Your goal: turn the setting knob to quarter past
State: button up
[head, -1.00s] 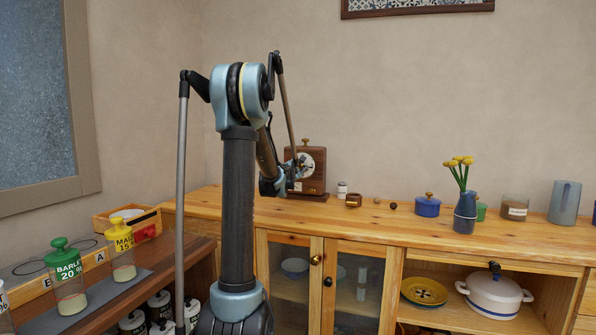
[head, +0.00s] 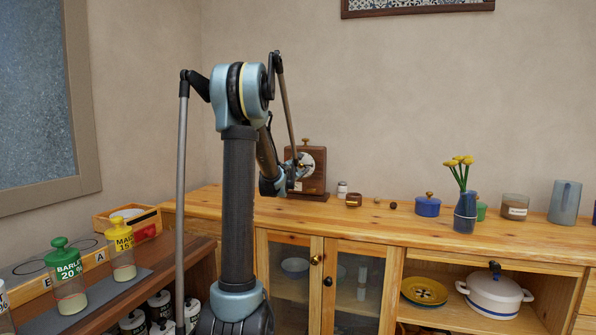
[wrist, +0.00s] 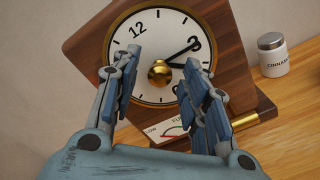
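The wooden clock (head: 316,187) stands on the cabinet top, partly behind my arm in the head view. In the wrist view its white dial (wrist: 140,62) looks tilted, with the 12 at upper left. A round brass knob (wrist: 160,73) sits at the dial's centre. A long black hand (wrist: 183,53) points from the knob toward the 3 mark at the right; a shorter dark hand shows below it. My gripper (wrist: 167,70) is open, with one blue finger on each side of the knob. I see gaps between the fingers and the knob. The fingers hide the dial's left and right parts.
A brass rod (wrist: 244,120) sticks out at the clock's lower right, close to my right finger. A gauge plate (wrist: 167,132) lies below the dial. A white cinnamon jar (wrist: 273,55) stands right of the clock. A small wooden pot (head: 353,200) stands nearby.

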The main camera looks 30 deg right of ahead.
jog(key=v, duration=1.2)
jog(key=shift+w, duration=0.1)
dwell(0.4)
